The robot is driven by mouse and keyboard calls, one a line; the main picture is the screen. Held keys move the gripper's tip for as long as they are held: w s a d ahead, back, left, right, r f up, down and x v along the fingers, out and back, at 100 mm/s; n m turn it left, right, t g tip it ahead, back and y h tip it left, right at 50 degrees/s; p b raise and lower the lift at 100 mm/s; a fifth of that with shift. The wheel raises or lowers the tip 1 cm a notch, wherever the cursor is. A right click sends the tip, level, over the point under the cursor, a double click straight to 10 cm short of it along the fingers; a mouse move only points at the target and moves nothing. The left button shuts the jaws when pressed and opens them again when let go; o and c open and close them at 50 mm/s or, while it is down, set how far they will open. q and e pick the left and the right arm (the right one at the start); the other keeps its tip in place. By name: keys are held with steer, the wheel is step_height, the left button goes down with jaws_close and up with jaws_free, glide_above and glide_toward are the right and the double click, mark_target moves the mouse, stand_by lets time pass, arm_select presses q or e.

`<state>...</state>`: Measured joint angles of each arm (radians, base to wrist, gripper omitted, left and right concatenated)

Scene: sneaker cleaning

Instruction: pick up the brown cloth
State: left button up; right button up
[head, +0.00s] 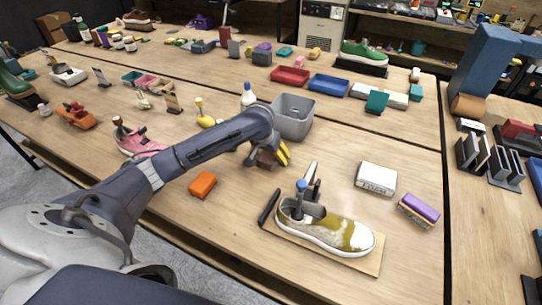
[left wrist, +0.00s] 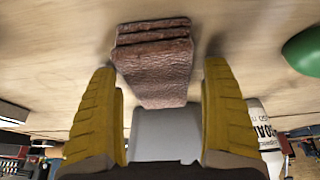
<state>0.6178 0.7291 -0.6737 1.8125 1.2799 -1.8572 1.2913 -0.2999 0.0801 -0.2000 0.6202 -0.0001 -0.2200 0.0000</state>
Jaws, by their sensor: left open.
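The brown cloth (head: 266,159) is a folded, layered brown piece on the table in the head view, partly hidden by my left gripper. In the left wrist view the cloth (left wrist: 154,62) lies on the wood just beyond and between the yellow fingertips. My left gripper (head: 277,152) is over the table beside the cloth, fingers pointing down. In the left wrist view the left gripper (left wrist: 160,85) has its fingers spread wide with nothing held between them. Whether a finger touches the cloth cannot be told. My right gripper is not in view.
A grey bin (head: 293,117) stands just behind the cloth. An orange block (head: 202,184) lies to the front left. A stained sneaker (head: 325,230) rests on a wooden board at the front. A white box (head: 376,178) and a purple-topped block (head: 420,209) lie at the right.

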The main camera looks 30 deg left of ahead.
arm_select(q)
steer(key=c, duration=1.3)
steer(key=shift+r, duration=0.1)
step_height(320, 180, up, 20)
steer(key=shift+f, duration=0.1)
stand_by(0.3)
steer(key=o, duration=0.5)
steer(key=c, duration=0.3)
steer(key=shift+c, duration=0.2)
